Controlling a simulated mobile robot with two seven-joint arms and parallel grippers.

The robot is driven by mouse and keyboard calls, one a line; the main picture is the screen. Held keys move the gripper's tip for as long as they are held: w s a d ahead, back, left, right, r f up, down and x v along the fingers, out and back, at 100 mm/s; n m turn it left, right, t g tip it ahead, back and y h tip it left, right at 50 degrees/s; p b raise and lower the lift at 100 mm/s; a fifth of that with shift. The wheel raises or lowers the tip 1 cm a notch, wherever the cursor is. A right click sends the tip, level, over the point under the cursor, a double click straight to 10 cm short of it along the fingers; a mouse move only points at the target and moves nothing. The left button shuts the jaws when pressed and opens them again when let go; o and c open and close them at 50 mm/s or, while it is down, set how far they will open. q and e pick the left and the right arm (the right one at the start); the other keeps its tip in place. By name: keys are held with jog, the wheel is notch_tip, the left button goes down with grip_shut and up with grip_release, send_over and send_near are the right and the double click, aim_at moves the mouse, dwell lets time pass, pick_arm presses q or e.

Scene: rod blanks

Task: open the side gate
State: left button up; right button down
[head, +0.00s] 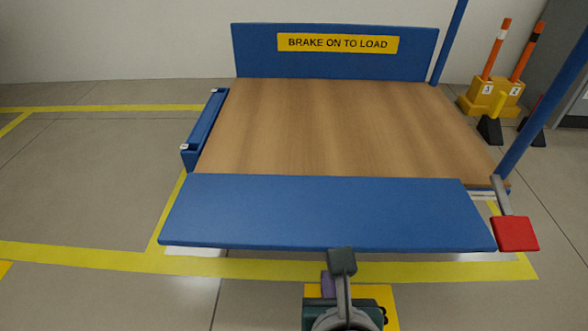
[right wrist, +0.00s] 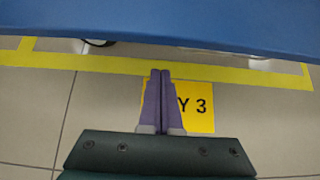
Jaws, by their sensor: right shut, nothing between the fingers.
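The side gate (head: 325,212) is a long blue panel on the near side of the cart. It lies out from the deck toward me rather than standing upright. Its underside or near edge fills the top of the right wrist view (right wrist: 200,20). My right gripper (head: 327,278) is just on my side of the gate's near edge, low in the head view. In the right wrist view its purple fingers (right wrist: 160,73) are shut together, with nothing between them, apart from the blue panel. My left gripper is not in view.
The wooden deck (head: 330,130) is empty. A blue end board (head: 250,50) reads "BRAKE ON TO LOAD". A grey lever with a red block (head: 515,234) is at the right. A yellow stand (head: 492,96) holds rods at the back right. Floor at left is clear.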

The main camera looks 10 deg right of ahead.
aim_at(326, 219)
pick_arm(q)
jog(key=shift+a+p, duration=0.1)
jog(key=shift+p, duration=0.5)
pick_arm(e)
jog(key=r, duration=0.1)
jog(key=w+r, duration=0.1)
jog(key=r, duration=0.1)
jog(key=shift+d, duration=0.15)
jog(key=shift+r, duration=0.1)
